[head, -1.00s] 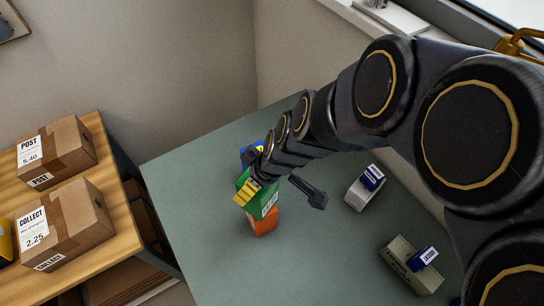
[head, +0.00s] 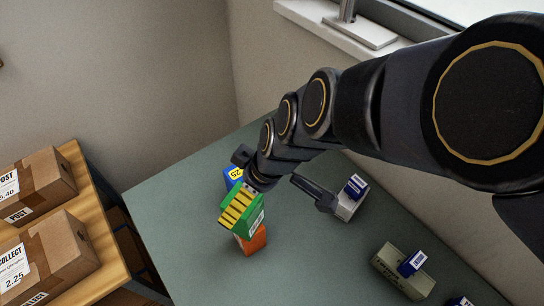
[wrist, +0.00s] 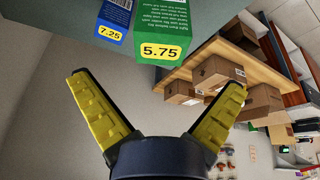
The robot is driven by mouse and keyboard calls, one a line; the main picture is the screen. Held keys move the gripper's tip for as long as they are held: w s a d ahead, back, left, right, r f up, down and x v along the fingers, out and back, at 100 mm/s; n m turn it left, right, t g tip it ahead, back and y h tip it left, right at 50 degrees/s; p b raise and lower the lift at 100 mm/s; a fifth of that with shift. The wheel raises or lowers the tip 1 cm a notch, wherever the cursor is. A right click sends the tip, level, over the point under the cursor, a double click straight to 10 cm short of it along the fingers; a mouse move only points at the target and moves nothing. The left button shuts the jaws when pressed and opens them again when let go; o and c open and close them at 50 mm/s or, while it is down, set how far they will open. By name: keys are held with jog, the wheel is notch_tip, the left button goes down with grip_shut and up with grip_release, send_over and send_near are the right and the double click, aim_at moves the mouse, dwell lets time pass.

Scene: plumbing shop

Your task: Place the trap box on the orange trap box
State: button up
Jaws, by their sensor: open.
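The green box (head: 256,220) appears on top of the orange trap box (head: 253,242) on the table; part of it is hidden behind my gripper's yellow finger. I cannot tell how squarely it sits. My gripper (head: 240,210) is by the green box in the head view. In the wrist view my gripper (wrist: 160,82) is open, its two yellow-padded fingers spread wide with nothing between them. The green box (wrist: 163,32), with a yellow 5.75 label, shows beyond the fingertips at the top. The orange box is not visible there.
A blue box (head: 232,177) stands just behind the green box; its 7.25 label shows in the wrist view. A grey box (head: 348,205) and an olive box (head: 402,270), each with a small blue box on it, lie to the right. Cardboard parcels (head: 48,253) stand on a wooden shelf.

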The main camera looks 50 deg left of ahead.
jog(key=shift+v, duration=2.3)
jog(key=w+d+m+t+h, duration=0.1)
jog(key=w+d+m, duration=0.2)
jog(key=d+m, duration=0.35)
jog(key=w+d+m+h, duration=0.1)
jog(key=w+d+m, duration=0.25)
jog(key=d, duration=0.65)
jog(key=s+d+m+h, duration=0.1)
jog(key=s+d+m, duration=0.2)
jog(key=d+m, duration=0.3)
jog(key=s+d+r+m+g, duration=0.1)
jog(key=s+d+m, duration=0.2)
jog(key=d+m, duration=0.3)
jog(key=d, duration=0.5)
jog(key=shift+s+h, duration=0.15)
jog(key=shift+h, duration=0.25)
jog(key=shift+d, duration=0.1)
